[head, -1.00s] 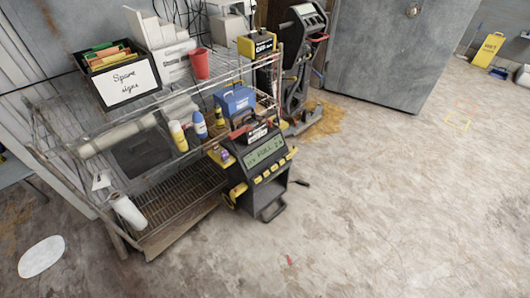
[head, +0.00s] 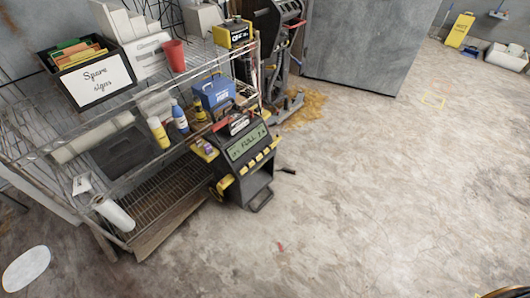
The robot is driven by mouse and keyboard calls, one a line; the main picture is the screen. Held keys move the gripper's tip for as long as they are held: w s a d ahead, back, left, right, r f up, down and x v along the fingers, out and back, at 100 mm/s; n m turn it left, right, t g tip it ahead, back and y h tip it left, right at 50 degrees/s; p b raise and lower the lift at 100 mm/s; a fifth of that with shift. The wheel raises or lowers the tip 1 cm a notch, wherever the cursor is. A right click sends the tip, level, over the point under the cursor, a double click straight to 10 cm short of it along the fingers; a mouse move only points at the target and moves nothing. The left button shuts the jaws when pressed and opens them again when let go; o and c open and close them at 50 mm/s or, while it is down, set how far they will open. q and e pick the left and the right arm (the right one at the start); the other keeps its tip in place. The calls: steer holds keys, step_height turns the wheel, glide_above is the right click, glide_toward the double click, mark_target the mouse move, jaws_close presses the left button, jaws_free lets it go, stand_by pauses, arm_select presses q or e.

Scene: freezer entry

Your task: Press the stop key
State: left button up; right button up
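A dark grey and yellow machine (head: 236,184) stands on the floor at the front right corner of the wire shelf. Its greenish display (head: 246,142) shows text that includes "FULL". A row of yellow keys (head: 260,158) runs along the sloped panel below the display. The key labels are too small to read, so I cannot tell which one is the stop key. Neither of my grippers shows in the head view.
The wire shelf (head: 172,200) holds a black box of signs (head: 88,90), a red cup (head: 175,56), bottles and a blue case (head: 215,95). A yellow wet-floor sign (head: 460,29) stands far right. The concrete floor right of the machine is open.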

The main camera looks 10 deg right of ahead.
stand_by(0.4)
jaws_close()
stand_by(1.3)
